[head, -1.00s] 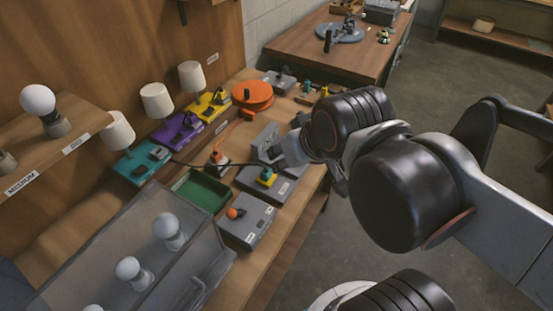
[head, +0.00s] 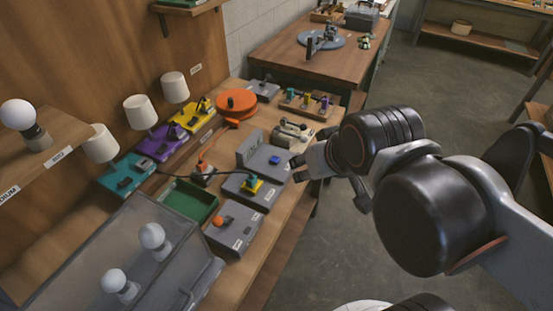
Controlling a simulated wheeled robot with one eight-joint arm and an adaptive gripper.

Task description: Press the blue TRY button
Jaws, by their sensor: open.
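The blue button (head: 275,160) sits on top of a grey box (head: 262,172) at the right part of the bench; its lettering is too small to read. A grey upright panel (head: 250,147) with dark lettering stands at the box's back left. My gripper (head: 331,189) is open and empty, just right of the box at the bench edge. Its fingers are apart from the button, and the button is not hidden. I cannot tell the gripper's exact height over the bench.
An orange reel (head: 236,103) lies farther back. Open floor (head: 350,255) lies right of the bench.

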